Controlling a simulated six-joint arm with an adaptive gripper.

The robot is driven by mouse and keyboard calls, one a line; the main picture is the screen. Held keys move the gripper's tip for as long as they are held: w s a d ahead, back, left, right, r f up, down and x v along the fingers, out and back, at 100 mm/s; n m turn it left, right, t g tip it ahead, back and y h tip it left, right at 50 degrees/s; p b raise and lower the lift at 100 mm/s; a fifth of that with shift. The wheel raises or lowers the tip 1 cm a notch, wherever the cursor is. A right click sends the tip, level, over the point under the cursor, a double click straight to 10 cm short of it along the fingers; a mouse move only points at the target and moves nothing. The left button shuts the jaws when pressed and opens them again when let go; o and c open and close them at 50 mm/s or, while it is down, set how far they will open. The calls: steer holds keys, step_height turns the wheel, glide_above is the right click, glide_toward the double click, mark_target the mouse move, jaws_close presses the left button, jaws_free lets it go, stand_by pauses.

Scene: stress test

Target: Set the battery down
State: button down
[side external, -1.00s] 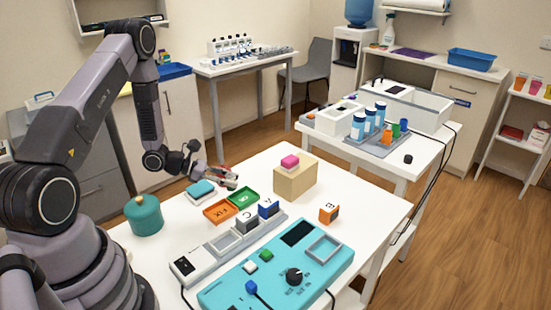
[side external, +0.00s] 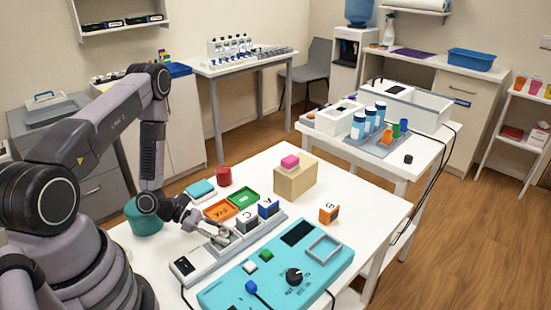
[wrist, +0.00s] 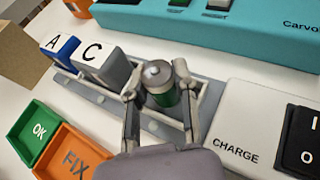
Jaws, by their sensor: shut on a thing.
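The battery (wrist: 160,85), a green cylinder with a silver top, stands between the two fingers of my gripper (wrist: 160,98) in the wrist view. My gripper (side external: 220,239) is shut on it, low over the long grey charger (side external: 184,267) in the side view. The battery is over or in a light-framed slot of the charger; I cannot tell if it touches the bottom. The fingers hide its sides, and in the side view I cannot make it out clearly.
A grey C block (wrist: 100,66) and a blue A block (wrist: 60,48) stand in the charger beside the slot. The CHARGE switch (wrist: 305,140) is on the other side. Green OK (side external: 243,199) and orange FIX (side external: 220,211) trays and a teal panel (side external: 225,293) are close by.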

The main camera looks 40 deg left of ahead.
steer(key=c, duration=0.9)
jaws_free()
steer(key=shift+f, duration=0.15)
